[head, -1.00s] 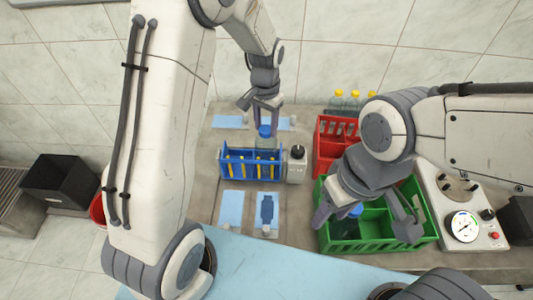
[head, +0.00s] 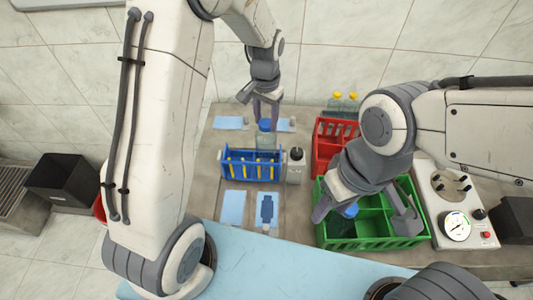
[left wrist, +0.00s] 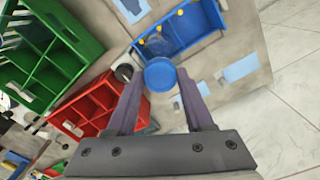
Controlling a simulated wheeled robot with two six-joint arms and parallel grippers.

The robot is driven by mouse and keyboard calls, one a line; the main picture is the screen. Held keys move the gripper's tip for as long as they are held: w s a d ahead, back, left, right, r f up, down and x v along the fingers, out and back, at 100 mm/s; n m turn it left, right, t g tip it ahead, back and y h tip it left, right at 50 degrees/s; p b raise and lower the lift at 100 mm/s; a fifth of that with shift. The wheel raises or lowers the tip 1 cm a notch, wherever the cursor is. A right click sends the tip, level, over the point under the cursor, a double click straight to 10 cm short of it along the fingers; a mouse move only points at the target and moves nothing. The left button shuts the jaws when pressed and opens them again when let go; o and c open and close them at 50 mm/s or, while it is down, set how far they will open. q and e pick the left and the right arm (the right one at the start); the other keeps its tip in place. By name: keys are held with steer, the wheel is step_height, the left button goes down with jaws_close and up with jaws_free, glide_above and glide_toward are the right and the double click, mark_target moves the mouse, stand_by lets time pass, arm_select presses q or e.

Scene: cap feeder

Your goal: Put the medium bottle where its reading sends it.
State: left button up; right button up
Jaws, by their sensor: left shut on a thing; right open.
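A clear bottle with a blue cap (head: 265,126) stands upright at the back of the blue rack (head: 235,173). My left gripper (head: 266,112) is above it with its fingers at the cap, and is shut on it. In the left wrist view the cap (left wrist: 160,75) sits between the two fingers, with the clear body faint beyond it. I cannot tell whether its base touches anything. My right gripper (head: 364,216) is open over the green crate (head: 385,243). Another blue-capped bottle (head: 343,225) stands in that crate, below and between its fingers, partly hidden.
A red crate (head: 327,140) stands behind the green one, with yellow-capped bottles (head: 345,103) behind it. A grey canister (head: 296,165) is right of the rack. A gauge box (head: 456,226) stands right of the green crate. Blue mats (head: 233,207) lie in front of the rack.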

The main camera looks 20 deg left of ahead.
arm_select(q)
step_height(320, 180, up, 9)
steer(key=p, duration=0.7)
stand_by(0.9)
steer(key=shift+w+a, duration=0.1)
steer(key=shift+a, duration=0.05)
